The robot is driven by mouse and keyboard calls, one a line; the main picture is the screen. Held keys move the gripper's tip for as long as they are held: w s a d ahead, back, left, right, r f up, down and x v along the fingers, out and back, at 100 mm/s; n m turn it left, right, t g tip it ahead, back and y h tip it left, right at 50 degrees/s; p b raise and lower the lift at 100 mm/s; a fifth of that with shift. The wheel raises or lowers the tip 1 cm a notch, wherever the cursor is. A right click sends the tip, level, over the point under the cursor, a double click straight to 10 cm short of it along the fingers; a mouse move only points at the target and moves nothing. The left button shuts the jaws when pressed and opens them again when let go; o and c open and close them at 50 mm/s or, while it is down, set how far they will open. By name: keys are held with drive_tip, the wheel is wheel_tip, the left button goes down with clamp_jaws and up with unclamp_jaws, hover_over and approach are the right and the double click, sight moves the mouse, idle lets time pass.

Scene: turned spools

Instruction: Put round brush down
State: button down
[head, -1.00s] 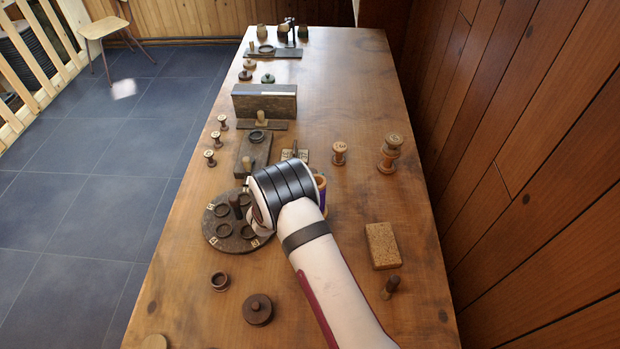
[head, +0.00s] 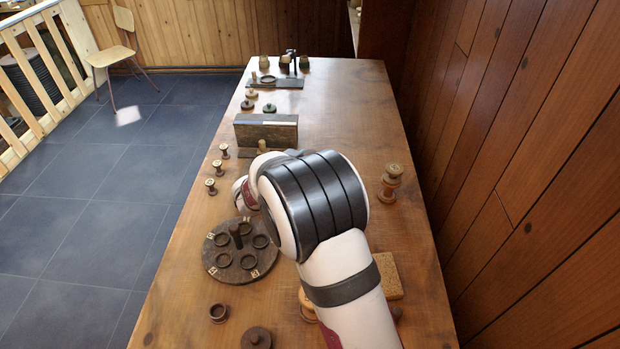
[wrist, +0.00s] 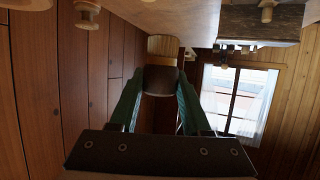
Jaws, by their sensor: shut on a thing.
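My gripper shows in the wrist view (wrist: 162,82), its two green fingers shut on the round brush (wrist: 162,66). The brush has a dark brown rounded body, with a pale tan part beyond it. The brush appears clear of other things, close to the table edge in that view; whether it touches the table I cannot tell. In the head view my own wrist and forearm hide the gripper and the brush.
A round dark board (head: 225,273) with several rings and a peg lies left of my arm. A spool (head: 390,183) stands right; a cork block (head: 390,280) is partly hidden. The far right of the table is clear.

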drive_tip(key=shift+r, duration=0.8)
drive_tip(key=shift+s+a, duration=0.1)
drive_tip(key=shift+a, duration=0.05)
drive_tip(key=s+a+f+n+y, duration=0.2)
drive_tip(key=s+a, duration=0.3)
drive_tip(key=s, duration=0.5)
drive_tip(key=s+a+f+n+y, duration=0.2)
drive_tip(key=s+a+f+y, duration=0.15)
drive_tip(key=s, duration=0.65)
drive_tip(key=s+a+f+n+y, duration=0.15)
drive_tip(key=s+a, duration=0.35)
drive_tip(key=s, duration=0.5)
drive_tip(key=shift+n+t, duration=0.35)
drive_tip(key=shift+t, duration=0.05)
drive_tip(key=s+a+f, duration=0.1)
drive_tip(key=a+f, duration=0.1)
drive_tip(key=a, duration=0.1)
drive_tip(key=s+a+f, duration=0.2)
drive_tip(key=a, duration=0.1)
drive_tip(key=s+a+f, duration=0.2)
drive_tip(key=a, duration=0.1)
drive_tip(key=shift+s+a+f, duration=0.15)
drive_tip(key=shift+s, duration=0.1)
drive_tip(key=shift+s+a+f, duration=0.1)
drive_tip(key=shift+a+f, duration=0.1)
drive_tip(key=shift+f, duration=0.95)
drive_tip(key=shift+s+a+f, duration=0.1)
drive_tip(key=shift+a+f, duration=0.05)
drive_tip(key=shift+f, duration=0.95)
